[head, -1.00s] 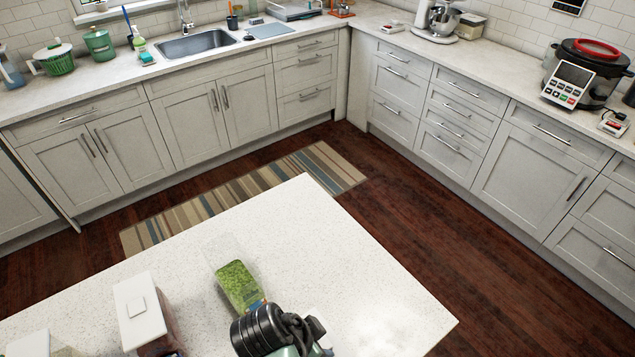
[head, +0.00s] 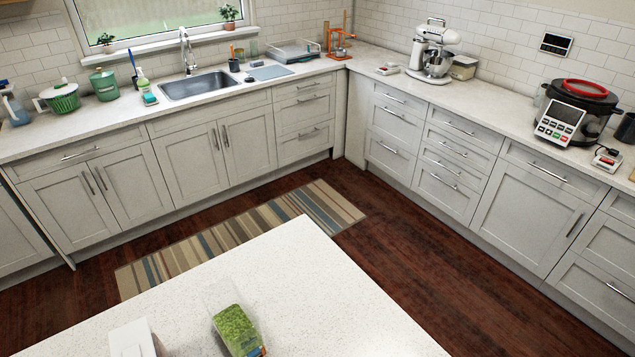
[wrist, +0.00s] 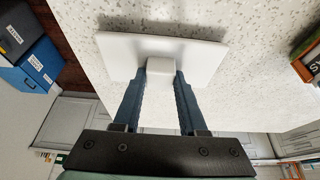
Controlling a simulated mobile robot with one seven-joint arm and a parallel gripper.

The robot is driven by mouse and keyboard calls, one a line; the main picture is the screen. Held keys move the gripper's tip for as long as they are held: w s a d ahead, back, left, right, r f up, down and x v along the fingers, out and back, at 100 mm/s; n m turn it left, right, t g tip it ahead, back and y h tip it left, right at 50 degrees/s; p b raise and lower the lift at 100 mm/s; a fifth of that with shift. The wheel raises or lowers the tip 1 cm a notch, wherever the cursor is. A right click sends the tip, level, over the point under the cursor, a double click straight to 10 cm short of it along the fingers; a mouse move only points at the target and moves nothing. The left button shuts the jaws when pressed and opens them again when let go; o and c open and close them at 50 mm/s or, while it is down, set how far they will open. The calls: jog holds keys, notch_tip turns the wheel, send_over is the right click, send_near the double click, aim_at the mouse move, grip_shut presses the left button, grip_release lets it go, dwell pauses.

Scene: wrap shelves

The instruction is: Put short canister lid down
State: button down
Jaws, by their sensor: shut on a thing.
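The short canister lid (wrist: 200,53) is a white, flat rectangular plate with a small square knob (wrist: 160,64) in the wrist view. My gripper (wrist: 160,72) is shut on the knob, one blue finger on each side. The lid is over the white speckled countertop (wrist: 250,85); whether it touches the surface I cannot tell. My gripper and the held lid are out of the head view. A white-lidded canister (head: 128,339) is cut off at the head view's bottom edge; I cannot tell which canister it is.
A green-filled clear package (head: 236,330) lies on the island (head: 300,270), right of the canister. The island's far part is bare. In the wrist view, blue and dark boxes (wrist: 40,65) are at left and a green-brown box (wrist: 308,60) at the right edge.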

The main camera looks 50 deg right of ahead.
jog(key=shift+c, duration=2.3)
grip_release()
jog(key=shift+r, duration=0.25)
jog(key=b+v, duration=0.1)
jog(key=v, duration=1)
jog(key=shift+a+r, duration=0.3)
jog(key=shift+w, duration=0.1)
